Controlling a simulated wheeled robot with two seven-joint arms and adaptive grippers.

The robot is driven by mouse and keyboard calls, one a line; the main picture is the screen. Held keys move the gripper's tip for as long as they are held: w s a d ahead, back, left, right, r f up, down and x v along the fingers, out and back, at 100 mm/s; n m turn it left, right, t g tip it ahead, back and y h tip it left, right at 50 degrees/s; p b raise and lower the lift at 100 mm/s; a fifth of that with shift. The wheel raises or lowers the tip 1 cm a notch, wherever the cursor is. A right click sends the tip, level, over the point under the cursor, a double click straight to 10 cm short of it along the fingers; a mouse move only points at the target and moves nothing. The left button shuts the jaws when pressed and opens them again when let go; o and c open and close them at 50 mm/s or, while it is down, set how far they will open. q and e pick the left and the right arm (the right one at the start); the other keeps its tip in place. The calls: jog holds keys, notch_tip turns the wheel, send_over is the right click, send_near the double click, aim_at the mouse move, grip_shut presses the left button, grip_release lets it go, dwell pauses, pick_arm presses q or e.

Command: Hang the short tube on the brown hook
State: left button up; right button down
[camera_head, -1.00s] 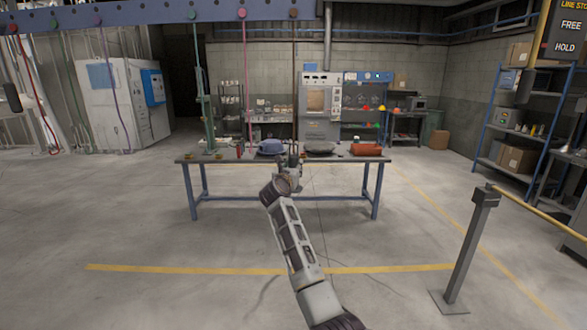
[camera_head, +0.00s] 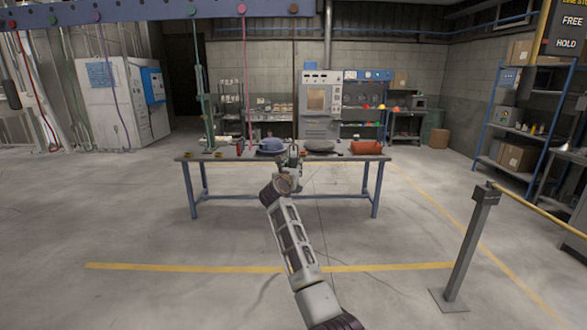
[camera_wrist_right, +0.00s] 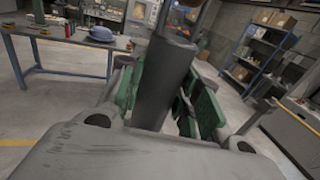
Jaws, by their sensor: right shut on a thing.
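My right gripper (camera_head: 293,152) is stretched out in front of the near edge of the table in the head view. In the right wrist view its green-padded fingers are shut on a dark grey cylinder (camera_wrist_right: 165,78), which looks like the short tube and stands roughly upright with a slight tilt. The tube is too small to make out clearly in the head view. The brown hook's mount (camera_head: 293,9) is the rightmost coloured spot on the blue overhead beam, above my right gripper. I cannot tell whether the tube touches the hook. My left gripper is out of view.
The blue-legged table (camera_head: 225,157) holds a blue hood (camera_head: 271,146), a grey hood (camera_head: 320,146) and a red item (camera_head: 367,147). Coloured lines, including a pink one (camera_head: 246,75), hang from the blue beam (camera_head: 150,13). A post (camera_head: 470,245) with a yellow rail stands at the right.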

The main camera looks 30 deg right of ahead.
jog(key=shift+f+b, duration=0.35)
jog(key=shift+f, duration=0.25)
dwell(0.4)
jog(key=c, duration=0.9)
grip_release()
jog(key=shift+c, duration=0.2)
jog(key=shift+a, duration=0.1)
jog(key=v, duration=1.2)
